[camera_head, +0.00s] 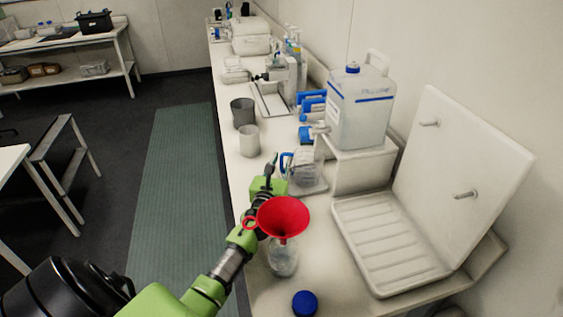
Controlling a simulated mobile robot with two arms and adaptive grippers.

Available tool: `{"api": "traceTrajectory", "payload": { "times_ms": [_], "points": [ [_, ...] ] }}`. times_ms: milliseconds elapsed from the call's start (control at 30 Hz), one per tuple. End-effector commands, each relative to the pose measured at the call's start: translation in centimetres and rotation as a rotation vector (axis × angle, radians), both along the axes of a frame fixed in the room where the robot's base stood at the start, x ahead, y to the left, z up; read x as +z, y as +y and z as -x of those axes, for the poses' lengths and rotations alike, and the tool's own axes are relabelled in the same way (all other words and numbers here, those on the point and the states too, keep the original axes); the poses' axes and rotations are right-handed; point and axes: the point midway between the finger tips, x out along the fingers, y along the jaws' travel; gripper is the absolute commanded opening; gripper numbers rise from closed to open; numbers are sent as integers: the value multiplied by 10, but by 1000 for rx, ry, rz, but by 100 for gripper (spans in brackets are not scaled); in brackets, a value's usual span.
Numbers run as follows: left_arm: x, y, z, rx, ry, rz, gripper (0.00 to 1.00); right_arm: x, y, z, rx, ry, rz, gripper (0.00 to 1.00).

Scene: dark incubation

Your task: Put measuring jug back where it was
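The measuring jug (305,169) is clear, with a blue handle on its left side. It stands upright on the bench under the spout of a white carboy (360,110). My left gripper (275,172) reaches up from the lower left, just left of the jug's handle. A dark finger shows beside the handle, but whether it touches is unclear. The gripper's opening is too small and partly hidden to judge. My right gripper is not in view.
A red funnel (283,216) sits in a clear bottle (283,262) close to my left arm, with a blue cap (304,303) nearby. Grey and pale beakers (249,140) stand farther along the bench (238,172). A white drying rack (395,240) is at right.

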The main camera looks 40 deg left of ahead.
Motion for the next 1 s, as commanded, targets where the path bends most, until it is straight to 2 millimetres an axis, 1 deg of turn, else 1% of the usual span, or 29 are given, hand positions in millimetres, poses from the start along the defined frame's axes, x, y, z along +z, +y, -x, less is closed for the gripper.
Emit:
{"api": "traceTrajectory", "payload": {
  "times_ms": [133,233,267,367,600,700,833,1000],
  "points": [
    [1,0,0,0,0,0,24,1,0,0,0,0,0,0],
    [6,0,1,0,0,0,24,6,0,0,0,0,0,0],
    [3,-2,5,0,1,-1,24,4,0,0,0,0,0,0],
    [2,-7,20,0,3,-1,24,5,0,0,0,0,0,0],
    [1,-26,69,-1,2,1,24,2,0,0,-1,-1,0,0],
    [1,-33,87,-1,1,1,24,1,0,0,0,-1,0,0],
    [1,-38,103,0,0,0,24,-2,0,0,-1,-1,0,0],
    [3,-42,112,0,-1,0,24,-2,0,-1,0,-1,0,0]
  ]
}}
